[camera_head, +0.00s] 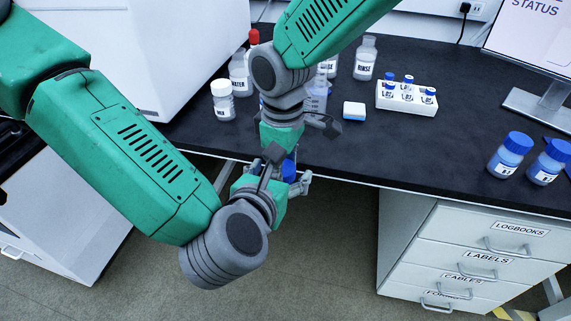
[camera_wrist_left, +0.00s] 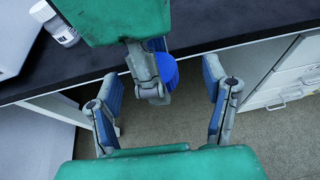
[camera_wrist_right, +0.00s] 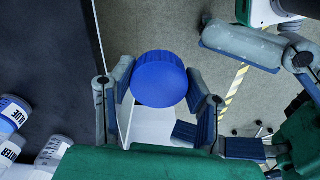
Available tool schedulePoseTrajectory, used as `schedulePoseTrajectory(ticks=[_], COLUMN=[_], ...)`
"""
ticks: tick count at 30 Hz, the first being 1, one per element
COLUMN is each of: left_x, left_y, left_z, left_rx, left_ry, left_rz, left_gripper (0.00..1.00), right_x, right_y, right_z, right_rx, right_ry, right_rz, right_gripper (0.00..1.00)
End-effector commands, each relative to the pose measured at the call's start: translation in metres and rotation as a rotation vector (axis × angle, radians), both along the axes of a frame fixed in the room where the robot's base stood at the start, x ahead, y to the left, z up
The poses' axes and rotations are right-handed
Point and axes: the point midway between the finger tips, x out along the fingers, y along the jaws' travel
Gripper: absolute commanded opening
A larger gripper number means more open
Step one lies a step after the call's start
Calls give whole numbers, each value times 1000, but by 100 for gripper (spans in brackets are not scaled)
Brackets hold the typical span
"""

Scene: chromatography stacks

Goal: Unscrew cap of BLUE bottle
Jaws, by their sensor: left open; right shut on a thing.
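A round blue cap (camera_wrist_right: 158,78) sits between the fingers of my right gripper (camera_wrist_right: 160,88), which is shut on it. In the head view the cap (camera_head: 289,170) shows as a small blue patch in front of the counter edge. In the left wrist view the cap (camera_wrist_left: 163,68) is partly behind a right finger. Whether a bottle is under it is hidden. My left gripper (camera_wrist_left: 165,98) is open and faces the cap, its fingers apart on either side and not touching it. A bottle labelled BLUE (camera_wrist_right: 12,112) stands on the counter in the right wrist view.
Drawers (camera_head: 470,255) stand below.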

Motion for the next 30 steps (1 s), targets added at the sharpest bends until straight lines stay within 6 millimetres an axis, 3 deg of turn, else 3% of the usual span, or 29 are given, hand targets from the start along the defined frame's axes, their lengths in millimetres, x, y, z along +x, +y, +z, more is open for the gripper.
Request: schedulePoseTrajectory(ticks=[3,9,19,20,24,27,28,29,30], left_x=[16,31,33,33,33,32,32,32,32], left_y=[-6,-13,-13,-13,-14,-15,-15,-15,-15], left_z=[-7,-14,-15,-15,-15,-15,-15,-15,-15], left_rx=[0,1,1,1,0,-2,-2,-2,-2], left_ry=[-2,-1,0,0,0,1,1,1,1], left_rz=[1,-2,-1,-1,-3,-7,-7,-7,-7], left_gripper=[68,68,68,61,14,14,14,14,14], right_x=[0,0,0,0,0,0,0,0,0], right_y=[0,0,0,0,1,2,2,2,2], right_z=[0,0,0,0,0,1,1,1,1], right_rx=[0,0,0,0,1,3,4,4,4], right_ry=[0,0,-1,0,-2,-3,-3,-2,-2], right_rz=[0,0,0,0,0,1,1,1,1], right_gripper=[8,8,8,8,8,8,53,64,67])
